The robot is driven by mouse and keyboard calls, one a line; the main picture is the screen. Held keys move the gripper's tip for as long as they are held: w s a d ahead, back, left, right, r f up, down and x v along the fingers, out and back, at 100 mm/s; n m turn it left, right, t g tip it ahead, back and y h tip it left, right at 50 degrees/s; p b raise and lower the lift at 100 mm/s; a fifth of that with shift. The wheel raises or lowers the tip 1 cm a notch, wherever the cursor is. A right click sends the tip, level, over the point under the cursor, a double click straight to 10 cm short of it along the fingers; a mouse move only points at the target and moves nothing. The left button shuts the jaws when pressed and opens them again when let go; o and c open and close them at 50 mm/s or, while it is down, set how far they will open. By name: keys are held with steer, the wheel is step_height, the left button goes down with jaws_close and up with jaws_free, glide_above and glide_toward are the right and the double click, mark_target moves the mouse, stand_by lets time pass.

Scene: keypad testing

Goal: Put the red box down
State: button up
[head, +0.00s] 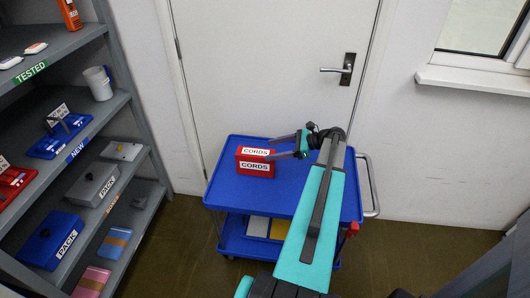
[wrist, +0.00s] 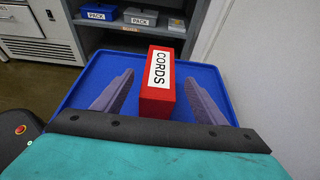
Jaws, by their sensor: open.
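The red box (head: 255,162) with white CORDS labels stands upright on the top shelf of the blue cart (head: 315,212). In the wrist view the red box (wrist: 157,103) stands between the two grey fingers of my gripper (wrist: 160,98), with a gap visible on each side. My gripper (head: 285,146) is open and reaches in from the right at the box's side in the head view. The far end of the box's base is clear on the blue surface; its near lower part is hidden by my gripper's body.
A grey shelf unit (head: 128,150) stands at left with blue and grey PACK boxes, a white mug (head: 98,83) and other items. A white door (head: 265,70) is behind the cart. The blue top around the box is mostly bare.

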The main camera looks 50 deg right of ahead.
steer(key=shift+v, duration=1.95)
steer(key=shift+r, duration=0.15)
